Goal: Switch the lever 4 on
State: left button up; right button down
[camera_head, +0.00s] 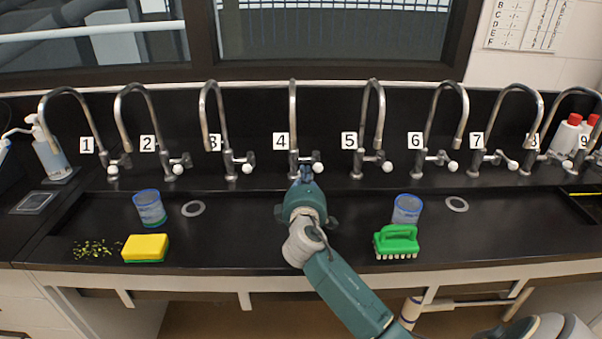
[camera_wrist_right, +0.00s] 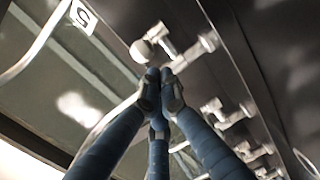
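Tap 4 (camera_head: 293,120) stands at the back of the sink, with the label 4 (camera_head: 281,141) on its left. Its lever ends in a white knob (camera_head: 318,167) that points to the right. My right gripper (camera_head: 303,176) is just in front of this tap, pointing at it, close to the lever. In the right wrist view my right gripper's fingertips (camera_wrist_right: 159,76) are together with nothing seen between them. A white knob (camera_wrist_right: 141,51) on a lever is just beyond the tips; contact cannot be told. My left gripper is not in view.
Similar numbered taps stand on both sides, tap 3 (camera_head: 228,130) and tap 5 (camera_head: 366,130) nearest. A window is behind.

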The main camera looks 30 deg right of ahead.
jog(key=shift+s+d, duration=0.1)
jog(key=shift+s, duration=0.05)
jog(key=shift+s+d+n+t+y+p, duration=0.2)
jog(key=shift+n+t+y+p, duration=0.1)
jog(key=shift+y+p, duration=0.25)
jog(key=shift+s+d+n+y, duration=0.15)
jog(key=shift+n+y, duration=0.1)
jog(key=shift+n, duration=0.05)
